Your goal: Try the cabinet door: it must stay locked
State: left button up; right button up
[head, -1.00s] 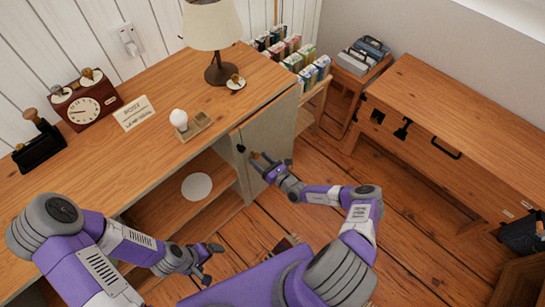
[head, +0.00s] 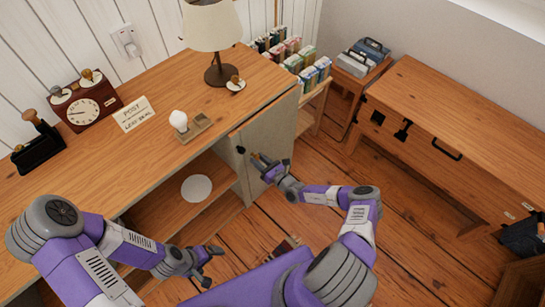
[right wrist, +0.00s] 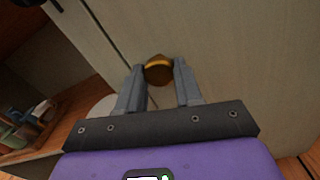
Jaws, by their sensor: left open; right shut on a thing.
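The cabinet's pale door (head: 268,137) is at the right end of the wooden cabinet and looks shut, with no gap that I can make out. A round brown knob with a brass-coloured band (right wrist: 158,68) is on the door in the right wrist view, near a seam. My right gripper (head: 258,160) is in front of the door and shut on this knob; its fingers (right wrist: 159,88) stand on both sides of it. A small black fitting (head: 240,149) sits on the door's left edge. My left gripper (head: 211,264) is open and empty, low in front of the cabinet.
The cabinet top (head: 150,170) bears a lamp (head: 212,30), a clock (head: 83,113), a sign (head: 133,114) and a small tray (head: 197,127). An open shelf with a white disc (head: 197,188) is left of the door.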

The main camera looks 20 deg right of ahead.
jog(key=shift+s+d, duration=0.4)
jog(key=shift+s, duration=0.15)
dwell(0.4)
jog(key=shift+x, duration=0.75)
dwell(1.1)
jog(key=o, duration=1)
jog(key=shift+w+a, duration=0.1)
jog(key=shift+a, duration=0.05)
jog(key=shift+c, duration=0.2)
jog(key=p+v, duration=0.2)
jog(key=v, duration=0.5)
jog(key=shift+s+p, duration=0.35)
jog(key=shift+p, duration=0.05)
